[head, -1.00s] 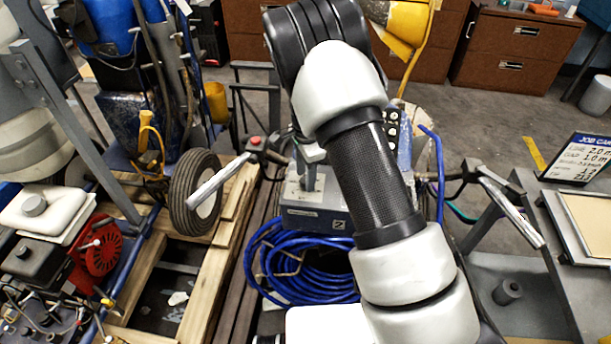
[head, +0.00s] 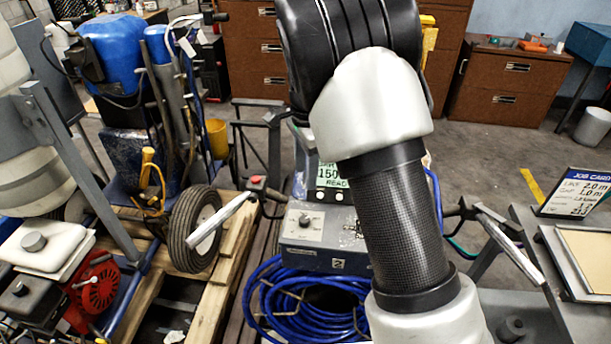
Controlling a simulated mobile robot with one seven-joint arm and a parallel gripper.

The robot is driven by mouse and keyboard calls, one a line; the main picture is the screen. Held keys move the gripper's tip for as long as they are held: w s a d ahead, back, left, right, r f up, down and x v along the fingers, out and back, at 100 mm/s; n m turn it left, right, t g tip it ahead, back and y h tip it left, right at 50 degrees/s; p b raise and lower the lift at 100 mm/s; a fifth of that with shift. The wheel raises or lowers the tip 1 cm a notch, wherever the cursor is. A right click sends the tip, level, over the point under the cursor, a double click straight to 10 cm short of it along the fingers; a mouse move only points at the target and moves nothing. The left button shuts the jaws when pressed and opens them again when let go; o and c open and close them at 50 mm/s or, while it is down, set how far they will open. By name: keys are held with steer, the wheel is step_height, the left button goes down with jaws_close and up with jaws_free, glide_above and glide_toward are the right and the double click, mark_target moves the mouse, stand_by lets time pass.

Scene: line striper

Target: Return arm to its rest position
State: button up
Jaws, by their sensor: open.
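My arm rises through the middle of the head view, with a white lower link, a dark carbon tube, a white elbow shell and a large black ribbed part at the top. My gripper is not seen in this view. Behind the arm stands a grey control box (head: 307,235) with a dial, and a small green display (head: 331,174) reading 150 and READ shows above it. The arm hides part of the box. Coiled blue hose (head: 290,300) hangs in front of the box.
A wheel (head: 196,230) and wooden pallet (head: 235,225) are at left, near a red engine (head: 95,290). Handlebars (head: 222,219) flank the box. A job card (head: 575,192) stands on a grey bench (head: 545,275) at right. Brown cabinets (head: 510,85) line the back; grey floor (head: 495,150) lies open before them.

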stand_by(0.3)
steer(key=s+d+r+n+t+y+p, duration=0.1)
steer(key=s+d+r+n+p, duration=0.15)
steer(key=s+r, duration=0.6)
steer(key=s+d+r+n+t+p, duration=0.15)
steer(key=s+d+r+n, duration=0.3)
steer(key=r, duration=0.75)
steer(key=s+d+r+n+t+p, duration=0.1)
steer(key=s+d+r+n+p, duration=0.1)
steer(key=s, duration=0.6)
steer(key=s+d+r+n+t+h+p, duration=0.1)
steer(key=s+r+n+p, duration=0.1)
steer(key=s, duration=0.6)
steer(key=r+n, duration=0.1)
steer(key=n, duration=0.1)
steer(key=shift+d+r+n+t+p, duration=0.15)
steer(key=shift+d+n+t+p, duration=0.15)
steer(key=shift+d+n+t, duration=0.1)
